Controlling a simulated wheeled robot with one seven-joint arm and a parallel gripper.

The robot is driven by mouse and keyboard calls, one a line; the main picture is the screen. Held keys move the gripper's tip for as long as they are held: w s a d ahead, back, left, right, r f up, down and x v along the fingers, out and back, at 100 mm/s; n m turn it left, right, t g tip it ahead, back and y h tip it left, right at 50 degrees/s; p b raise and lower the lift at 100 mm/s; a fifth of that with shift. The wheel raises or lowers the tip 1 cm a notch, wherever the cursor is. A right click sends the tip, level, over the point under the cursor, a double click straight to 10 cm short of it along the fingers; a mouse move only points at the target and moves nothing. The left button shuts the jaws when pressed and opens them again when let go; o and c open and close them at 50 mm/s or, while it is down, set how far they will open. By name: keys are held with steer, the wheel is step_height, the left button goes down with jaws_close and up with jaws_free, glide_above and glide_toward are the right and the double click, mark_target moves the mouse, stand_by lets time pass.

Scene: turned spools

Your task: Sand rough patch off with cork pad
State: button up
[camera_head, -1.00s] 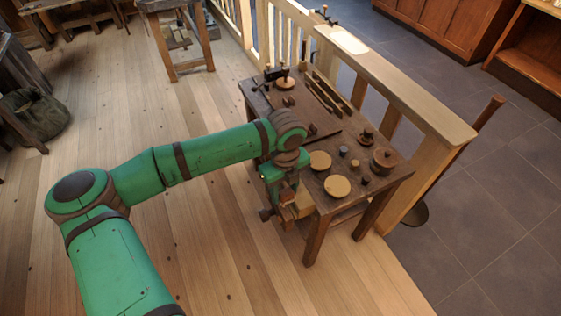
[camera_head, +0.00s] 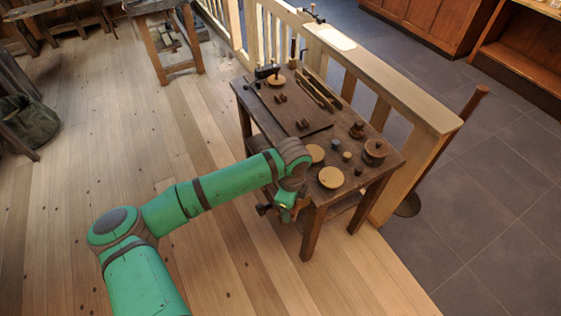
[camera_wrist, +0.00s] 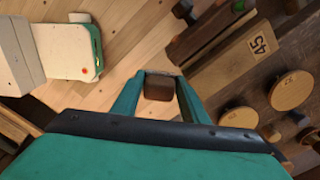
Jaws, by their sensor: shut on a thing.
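My gripper (camera_wrist: 160,92) is shut on a small dark brown block (camera_wrist: 159,84), which looks like the cork pad. In the wrist view it shows against the plank floor, beside the workbench edge. In the head view my gripper (camera_head: 286,211) hangs at the bench's near left side, largely hidden by my own wrist. A pale wooden block marked 45 (camera_wrist: 235,58) lies to the right of the held block, apart from it. Round wooden discs (camera_wrist: 290,90) lie farther right on the bench; one shows in the head view (camera_head: 331,177). I cannot make out a rough patch.
The bench (camera_head: 292,130) carries long tools (camera_head: 320,92), a round dark pot (camera_head: 374,151) and several small pegs and knobs. A wooden railing (camera_head: 390,88) runs along its far side. The plank floor (camera_head: 120,150) left of the bench is open.

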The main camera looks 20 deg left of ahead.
steer(key=d+f+n, duration=0.6)
steer(key=f+n, duration=0.3)
steer(key=d+f+n, duration=0.6)
steer(key=f+n, duration=0.3)
steer(key=f, duration=0.1)
steer(key=shift+w+f+n, duration=0.15)
steer(key=shift+w+n, duration=0.1)
steer(key=shift+n, duration=0.05)
steer(key=shift+d, duration=0.1)
